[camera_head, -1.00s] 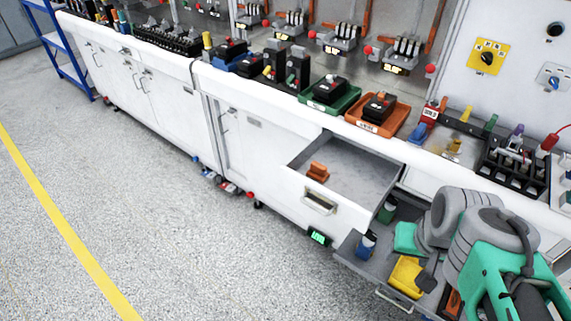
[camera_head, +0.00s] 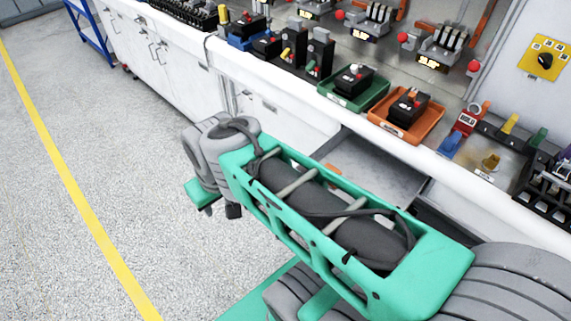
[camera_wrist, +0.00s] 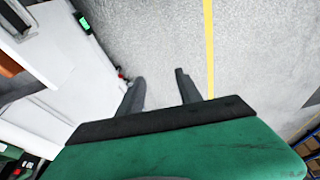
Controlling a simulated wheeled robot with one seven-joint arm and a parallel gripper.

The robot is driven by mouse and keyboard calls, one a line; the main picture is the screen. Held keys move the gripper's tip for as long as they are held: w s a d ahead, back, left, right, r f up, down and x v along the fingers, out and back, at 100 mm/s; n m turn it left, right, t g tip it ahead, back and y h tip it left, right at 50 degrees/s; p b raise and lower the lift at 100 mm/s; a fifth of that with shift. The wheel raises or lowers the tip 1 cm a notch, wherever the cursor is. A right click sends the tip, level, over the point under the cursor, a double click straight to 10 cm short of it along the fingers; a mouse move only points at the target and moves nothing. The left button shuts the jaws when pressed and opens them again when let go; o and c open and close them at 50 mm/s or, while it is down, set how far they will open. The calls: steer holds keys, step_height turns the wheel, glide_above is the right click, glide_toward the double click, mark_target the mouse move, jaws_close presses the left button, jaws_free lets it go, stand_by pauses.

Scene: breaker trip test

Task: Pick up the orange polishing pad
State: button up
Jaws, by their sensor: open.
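The orange polishing pad (camera_head: 334,168) shows in the head view only as a small orange sliver in the open upper drawer (camera_head: 388,174); my arm hides the rest. An orange patch at the left edge of the wrist view may be the pad, but I cannot be sure. My gripper (camera_wrist: 158,80) is open and empty in the wrist view, its two dark fingers apart above bare floor. It is out in front of the cabinets, apart from the drawer. In the head view my wrist is left of the drawer and the fingers are hardly visible.
The white counter (camera_head: 300,97) runs behind the drawer, bearing a green tray (camera_head: 343,101) and an orange tray (camera_head: 419,128) with black devices. My arm covers the lower drawer area. The speckled floor (camera_head: 110,150) with a yellow line (camera_head: 75,190) is clear at left.

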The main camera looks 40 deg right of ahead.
steer(key=w+d+r+p, duration=0.2)
steer(key=d+p, duration=0.1)
steer(key=d, duration=0.4)
steer(key=g+p, duration=0.3)
steer(key=p, duration=0.3)
glide_above(333, 168)
steer(key=a, duration=0.1)
steer(key=shift+f+n, duration=0.4)
steer(key=shift+f, duration=0.55)
steer(key=f, duration=0.2)
steer(key=f+p, duration=0.1)
steer(key=f, duration=0.4)
steer(key=shift+d+f, duration=0.2)
steer(key=shift+d, duration=0.2)
steer(key=shift+f, duration=0.4)
steer(key=shift+c, duration=0.5)
jaws_close()
